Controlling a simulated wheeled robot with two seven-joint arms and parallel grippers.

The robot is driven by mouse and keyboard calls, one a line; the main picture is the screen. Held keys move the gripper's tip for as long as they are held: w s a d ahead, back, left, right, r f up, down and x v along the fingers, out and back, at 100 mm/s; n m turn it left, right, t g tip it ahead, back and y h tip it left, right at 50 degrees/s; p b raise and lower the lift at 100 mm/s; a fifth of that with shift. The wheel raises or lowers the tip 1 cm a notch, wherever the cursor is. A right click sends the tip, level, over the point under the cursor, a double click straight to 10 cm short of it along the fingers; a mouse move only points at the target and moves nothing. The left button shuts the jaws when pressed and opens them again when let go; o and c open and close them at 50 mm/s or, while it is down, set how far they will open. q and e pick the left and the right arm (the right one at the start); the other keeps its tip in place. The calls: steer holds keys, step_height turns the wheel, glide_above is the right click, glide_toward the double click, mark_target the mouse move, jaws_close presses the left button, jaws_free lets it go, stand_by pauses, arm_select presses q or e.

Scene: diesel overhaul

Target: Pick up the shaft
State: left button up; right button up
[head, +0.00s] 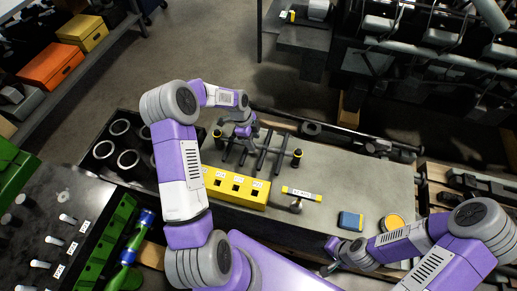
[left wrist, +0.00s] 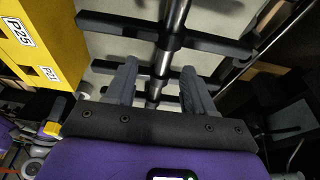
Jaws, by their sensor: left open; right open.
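The shaft (left wrist: 172,30) is a grey metal rod. In the left wrist view it runs from the top edge down between my left fingers, across dark crossbars (left wrist: 215,45). In the head view the dark bars (head: 262,152) lie on the bench behind the yellow block, and the shaft is hard to make out among them. My left gripper (head: 243,132) is over the left part of these bars. Its two fingers (left wrist: 159,88) are open, one on each side of the shaft, with gaps visible. My right gripper (head: 328,268) is open and empty at the bench's front edge, far from the shaft.
A yellow block with square holes (head: 236,188) stands in front of the bars. Yellow-topped black posts (head: 297,157) stand at the bars' ends. A hammer-like tool (head: 296,206), a blue box (head: 350,221) and an orange round tin (head: 391,222) lie to the right. The bench's right middle is clear.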

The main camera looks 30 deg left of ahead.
mark_target(258, 149)
arm_select(q)
steer(key=b+x, duration=0.1)
steer(key=x, duration=0.1)
steer(key=b+x, duration=0.1)
steer(key=x, duration=0.4)
steer(key=shift+w+f+b, duration=0.3)
steer(key=shift+f+b, duration=0.1)
steer(key=shift+r, duration=0.1)
jaws_close()
